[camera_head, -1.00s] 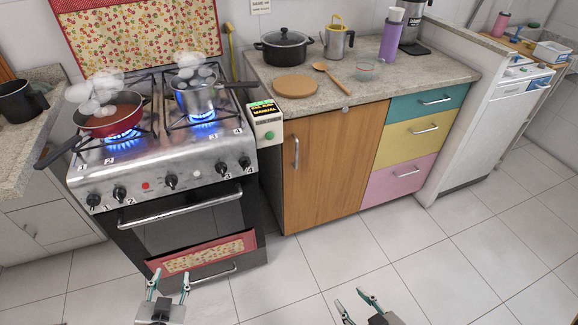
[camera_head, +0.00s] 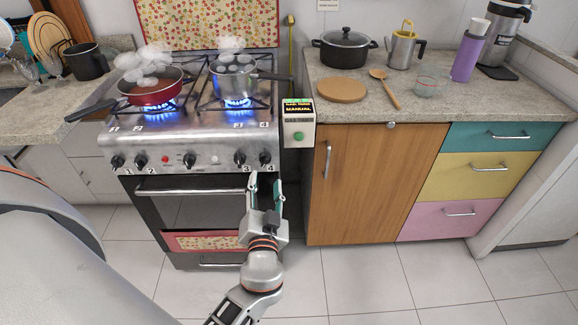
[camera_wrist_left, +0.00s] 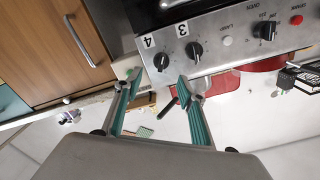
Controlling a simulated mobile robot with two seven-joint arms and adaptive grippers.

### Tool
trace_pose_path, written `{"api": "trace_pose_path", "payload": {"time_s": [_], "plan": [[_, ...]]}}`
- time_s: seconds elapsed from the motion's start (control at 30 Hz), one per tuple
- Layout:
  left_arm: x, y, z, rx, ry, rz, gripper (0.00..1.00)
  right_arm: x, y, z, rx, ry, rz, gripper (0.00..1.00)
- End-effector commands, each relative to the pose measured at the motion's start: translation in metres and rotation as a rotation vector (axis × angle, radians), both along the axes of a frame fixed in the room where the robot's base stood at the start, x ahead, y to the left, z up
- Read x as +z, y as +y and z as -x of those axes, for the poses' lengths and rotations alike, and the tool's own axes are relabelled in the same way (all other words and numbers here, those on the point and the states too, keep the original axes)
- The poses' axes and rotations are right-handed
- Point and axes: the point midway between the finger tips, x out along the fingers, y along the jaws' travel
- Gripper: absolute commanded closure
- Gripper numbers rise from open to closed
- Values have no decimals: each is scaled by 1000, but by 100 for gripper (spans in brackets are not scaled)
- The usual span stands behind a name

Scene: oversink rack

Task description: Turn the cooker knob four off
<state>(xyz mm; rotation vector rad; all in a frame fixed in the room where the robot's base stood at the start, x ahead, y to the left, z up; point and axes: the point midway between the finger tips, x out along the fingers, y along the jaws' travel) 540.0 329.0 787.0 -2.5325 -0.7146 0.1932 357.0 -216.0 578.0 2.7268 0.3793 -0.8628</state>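The steel cooker (camera_head: 200,130) has black knobs along its front panel. Knob four (camera_head: 265,158) is the rightmost, beside knob three (camera_head: 240,158). In the left wrist view, knob four (camera_wrist_left: 161,62) is under the label "4", with knob three (camera_wrist_left: 194,50) to its right. My left gripper (camera_head: 265,184) is open and empty, just below and in front of knob four, fingers pointing up at the panel. In the wrist view, knob four lies beyond the gap between its fingertips (camera_wrist_left: 157,82), apparently untouched. My right gripper is out of view.
Blue flames burn under a steaming red pan (camera_head: 150,93) and a steaming pot (camera_head: 233,86). The oven handle (camera_head: 190,190) sticks out below the knobs. A box marked "manual" (camera_head: 298,125) stands right of the cooker. The floor before the cabinets is clear.

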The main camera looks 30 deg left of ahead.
Motion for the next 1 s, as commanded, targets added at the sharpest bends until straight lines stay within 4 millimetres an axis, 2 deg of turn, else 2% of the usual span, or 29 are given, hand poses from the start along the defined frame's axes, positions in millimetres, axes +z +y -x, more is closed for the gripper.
{"api": "trace_pose_path", "payload": {"time_s": [0.3, 0.5, 0.9, 0.93, 1.0], "plan": [[5, 22, -37, 0, -6, -5, 60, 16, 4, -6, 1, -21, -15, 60], [4, 35, -58, 0, -3, -3, 60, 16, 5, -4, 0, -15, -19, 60], [1, 40, -65, -1, 0, -1, 60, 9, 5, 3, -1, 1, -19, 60], [1, 40, -65, -1, 0, -1, 63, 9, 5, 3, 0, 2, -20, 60], [1, 40, -65, -1, 0, -1, 81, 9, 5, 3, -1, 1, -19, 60]]}}
